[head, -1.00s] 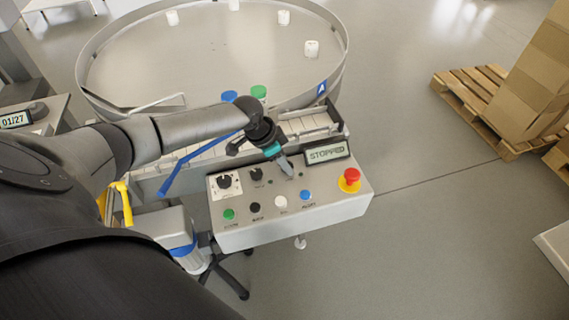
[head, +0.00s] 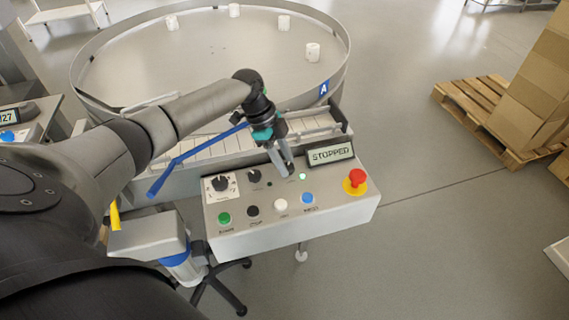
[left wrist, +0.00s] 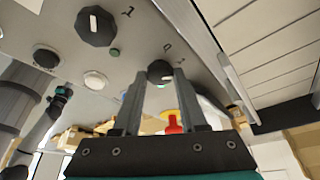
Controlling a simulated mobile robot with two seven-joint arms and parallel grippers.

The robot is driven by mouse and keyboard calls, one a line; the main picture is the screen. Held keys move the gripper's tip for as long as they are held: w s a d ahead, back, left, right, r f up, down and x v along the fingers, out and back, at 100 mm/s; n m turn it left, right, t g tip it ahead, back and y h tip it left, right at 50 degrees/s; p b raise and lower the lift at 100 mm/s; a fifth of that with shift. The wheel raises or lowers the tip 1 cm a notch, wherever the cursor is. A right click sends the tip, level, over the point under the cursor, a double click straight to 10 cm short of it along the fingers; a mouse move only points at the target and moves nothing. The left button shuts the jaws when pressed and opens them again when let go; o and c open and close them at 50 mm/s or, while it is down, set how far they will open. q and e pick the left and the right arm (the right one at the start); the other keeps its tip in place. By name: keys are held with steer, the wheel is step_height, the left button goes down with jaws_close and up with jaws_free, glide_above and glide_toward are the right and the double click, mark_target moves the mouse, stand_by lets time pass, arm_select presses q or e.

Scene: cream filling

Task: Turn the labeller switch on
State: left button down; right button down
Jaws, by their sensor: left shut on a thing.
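The grey sloping control panel (head: 335,205) stands at the front of the conveyor. My left gripper (head: 288,168) reaches down to the panel's upper row, left of the display (head: 330,153) that reads STOPPED. In the left wrist view its two fingers (left wrist: 160,88) are closed around a small black switch knob (left wrist: 159,70), with a "0" mark beside it. The fingers hide most of this knob in the head view, and its exact turn angle is hard to tell. My right gripper is not in view.
Other black knobs (head: 220,183) (head: 254,176) sit left of the gripper. Green (head: 224,218), black, white and blue (head: 307,198) buttons line the lower row. A red emergency stop (head: 356,177) is at the right.

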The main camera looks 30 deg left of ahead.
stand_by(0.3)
arm_select(q)
steer(key=shift+c, duration=2.3)
jaws_free()
steer(key=p+v, duration=0.1)
steer(key=v, duration=1.4)
steer(key=shift+w, duration=0.1)
